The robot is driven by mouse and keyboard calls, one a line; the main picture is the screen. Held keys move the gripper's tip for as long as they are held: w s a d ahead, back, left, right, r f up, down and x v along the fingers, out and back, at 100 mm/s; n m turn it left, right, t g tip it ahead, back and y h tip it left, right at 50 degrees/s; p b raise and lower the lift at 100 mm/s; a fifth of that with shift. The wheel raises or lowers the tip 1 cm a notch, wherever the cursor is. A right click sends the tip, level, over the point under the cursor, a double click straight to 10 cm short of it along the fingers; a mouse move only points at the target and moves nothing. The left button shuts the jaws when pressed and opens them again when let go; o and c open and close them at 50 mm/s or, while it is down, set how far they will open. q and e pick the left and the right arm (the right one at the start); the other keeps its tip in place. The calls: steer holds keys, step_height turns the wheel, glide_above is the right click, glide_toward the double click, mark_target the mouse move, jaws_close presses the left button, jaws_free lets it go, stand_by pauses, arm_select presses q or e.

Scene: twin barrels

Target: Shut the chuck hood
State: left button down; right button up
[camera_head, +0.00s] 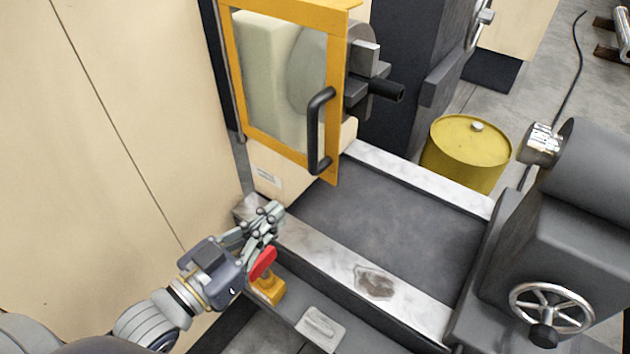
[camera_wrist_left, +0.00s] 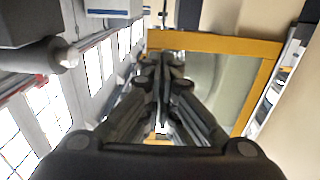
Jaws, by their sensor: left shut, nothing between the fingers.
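The chuck hood (camera_head: 330,95) is a yellow-framed clear panel with a black bar handle (camera_head: 320,130) on its right side. It stands at the upper middle of the head view, and the grey chuck (camera_head: 365,70) with its jaws and a black workpiece shows to its right, partly uncovered. My left gripper (camera_head: 272,214) is shut and empty, below and left of the handle and apart from it, over the near bed rail. In the left wrist view the fingers (camera_wrist_left: 165,62) point toward the hood's yellow frame (camera_wrist_left: 215,42). My right gripper is not in view.
A red and yellow lever or switch (camera_head: 264,270) is close beside my left gripper. The lathe bed (camera_head: 385,220) lies to the right, with the tailstock (camera_head: 555,230) and its handwheel beyond. A yellow barrel (camera_head: 467,150) stands behind the bed. A cream cabinet wall (camera_head: 100,140) fills the left.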

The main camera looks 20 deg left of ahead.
mark_target(326, 171)
arm_select(q)
steer(key=shift+p+x, duration=1.35)
steer(key=shift+x, duration=4.65)
steer(key=shift+s, duration=0.1)
steer(key=shift+p+x, duration=0.5)
steer(key=shift+x, duration=0.55)
steer(key=shift+s+r, duration=0.1)
